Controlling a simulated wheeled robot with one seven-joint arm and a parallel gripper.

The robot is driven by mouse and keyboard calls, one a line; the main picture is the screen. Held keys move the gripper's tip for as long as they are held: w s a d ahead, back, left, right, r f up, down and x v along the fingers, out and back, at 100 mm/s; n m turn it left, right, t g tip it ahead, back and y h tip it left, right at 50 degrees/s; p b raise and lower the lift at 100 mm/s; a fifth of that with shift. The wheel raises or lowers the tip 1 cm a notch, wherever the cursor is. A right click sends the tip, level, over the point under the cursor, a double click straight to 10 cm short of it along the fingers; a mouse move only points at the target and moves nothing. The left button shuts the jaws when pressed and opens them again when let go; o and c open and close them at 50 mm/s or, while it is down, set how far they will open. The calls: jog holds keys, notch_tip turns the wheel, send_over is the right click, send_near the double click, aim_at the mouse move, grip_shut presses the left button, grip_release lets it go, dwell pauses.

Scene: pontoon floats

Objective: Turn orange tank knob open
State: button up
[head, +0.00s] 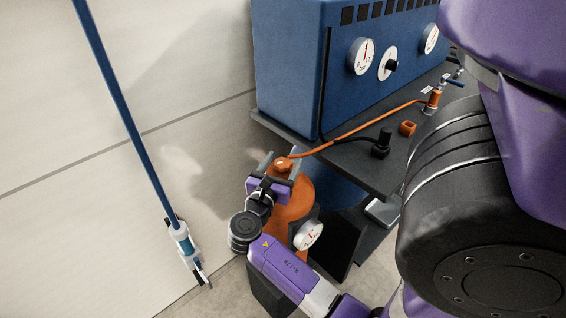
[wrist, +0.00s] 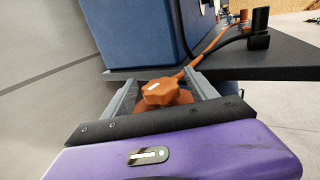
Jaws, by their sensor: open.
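The orange tank (head: 294,200) stands on the floor at the left end of the dark bench, with a white round gauge (head: 308,235) on its side. Its orange knob (head: 283,164) is on top, and it also shows in the wrist view as a lobed knob (wrist: 161,92). My gripper (head: 281,161) is at the top of the tank. In the wrist view its two grey fingers (wrist: 162,84) are open, one on each side of the knob, with gaps visible. The lower part of the tank is partly hidden by my arm.
A blue machine (head: 300,70) with several dials stands on the dark bench (head: 345,160). The bench edge is close to my fingertips. An orange hose (head: 345,136) runs from the knob area across the bench to an orange fitting (head: 433,100). A blue-handled mop (head: 130,115) leans at the wall.

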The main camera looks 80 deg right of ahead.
jog(key=c, duration=1.4)
